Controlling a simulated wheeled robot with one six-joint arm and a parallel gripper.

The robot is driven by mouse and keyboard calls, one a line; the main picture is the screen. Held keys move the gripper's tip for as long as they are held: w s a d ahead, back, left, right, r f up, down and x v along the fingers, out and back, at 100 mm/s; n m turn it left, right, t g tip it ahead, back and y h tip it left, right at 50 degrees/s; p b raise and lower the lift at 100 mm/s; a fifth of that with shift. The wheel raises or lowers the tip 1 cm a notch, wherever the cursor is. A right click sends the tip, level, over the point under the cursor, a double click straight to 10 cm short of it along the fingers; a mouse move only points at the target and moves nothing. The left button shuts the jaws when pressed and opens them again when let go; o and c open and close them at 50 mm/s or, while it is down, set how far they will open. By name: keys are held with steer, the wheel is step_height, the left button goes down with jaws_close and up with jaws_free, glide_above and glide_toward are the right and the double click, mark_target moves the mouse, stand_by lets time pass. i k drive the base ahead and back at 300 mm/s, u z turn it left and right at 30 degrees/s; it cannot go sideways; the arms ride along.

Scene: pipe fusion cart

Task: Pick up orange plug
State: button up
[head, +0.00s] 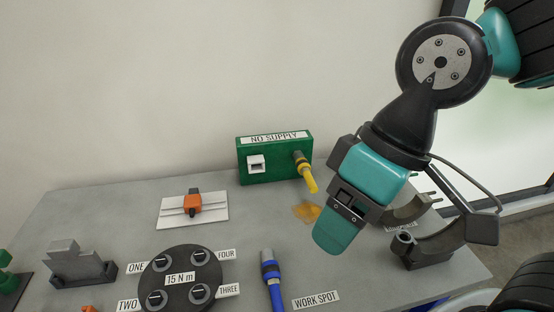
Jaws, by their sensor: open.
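An orange block with dark ends (192,202), which looks like the orange plug, lies across a white plate (168,212) on the left half of the grey table. Another small orange piece (88,309) is cut off by the bottom edge of the head view. My gripper (333,236) is open, pointing down over the right part of the table, well to the right of the orange block and apart from it. I see nothing held in it. Its far finger is largely hidden.
A green box marked NO SUPPLY (274,172) stands at the back, with a yellow connector (306,174) in it. A round black disc (180,278), a blue-handled tool (271,278), a grey block (78,264) and a curved grey clamp (430,248) stand around.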

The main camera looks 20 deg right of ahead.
mark_target(192, 202)
steer(key=u, duration=0.05)
steer(key=k, duration=0.5)
steer(key=u, duration=2.2)
steer(key=i, duration=1.6)
steer(key=z, duration=2.4)
steer(key=i, duration=0.5)
steer(key=u, duration=0.05)
